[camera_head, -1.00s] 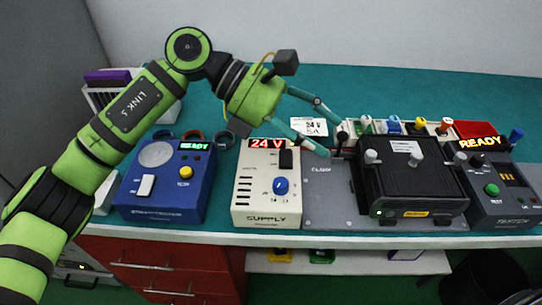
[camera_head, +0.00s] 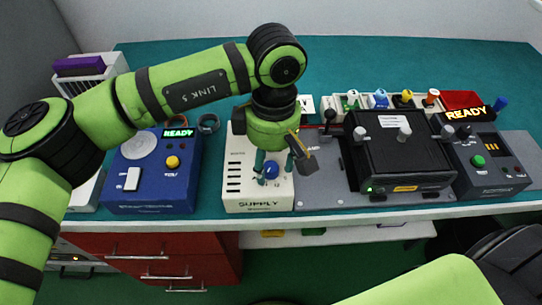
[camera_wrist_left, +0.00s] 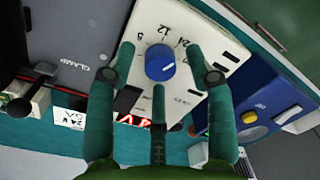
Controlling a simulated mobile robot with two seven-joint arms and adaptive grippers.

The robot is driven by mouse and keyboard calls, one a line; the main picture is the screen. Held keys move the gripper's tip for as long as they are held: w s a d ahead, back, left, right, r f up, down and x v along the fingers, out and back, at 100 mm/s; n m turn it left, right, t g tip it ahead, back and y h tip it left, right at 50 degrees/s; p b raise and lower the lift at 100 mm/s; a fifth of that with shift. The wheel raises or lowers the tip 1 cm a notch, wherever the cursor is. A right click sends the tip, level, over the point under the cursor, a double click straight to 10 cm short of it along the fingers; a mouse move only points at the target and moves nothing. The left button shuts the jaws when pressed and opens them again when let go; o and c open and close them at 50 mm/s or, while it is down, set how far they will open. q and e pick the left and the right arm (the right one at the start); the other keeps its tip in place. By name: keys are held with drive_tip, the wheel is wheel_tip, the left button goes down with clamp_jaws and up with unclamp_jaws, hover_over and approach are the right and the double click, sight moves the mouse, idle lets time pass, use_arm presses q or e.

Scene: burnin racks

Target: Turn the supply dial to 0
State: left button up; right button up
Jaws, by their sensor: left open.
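The cream supply box (camera_head: 236,190) stands near the table's front edge, between the blue box and the grey clamp plate. Its blue dial (camera_head: 271,169) is on the top face, partly behind my left gripper (camera_head: 273,176). The left gripper is open and points down over the dial. In the left wrist view the dial (camera_wrist_left: 160,62) lies between the spread fingers (camera_wrist_left: 159,72), with a gap to either side. I cannot tell whether any finger touches it. Printed numbers 5, 12 and 24 show around it. A red display (camera_wrist_left: 133,120) is partly hidden behind a finger. My right gripper is out of view.
A blue box (camera_head: 150,190) reading READY stands left of the supply. The clamp plate (camera_head: 320,190) and a black unit (camera_head: 400,155) are on the right, then a dark tester (camera_head: 490,165).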

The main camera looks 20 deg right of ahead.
use_arm(q)
drive_tip(key=shift+f, duration=0.1)
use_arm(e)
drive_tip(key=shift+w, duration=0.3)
use_arm(q)
clamp_jaws()
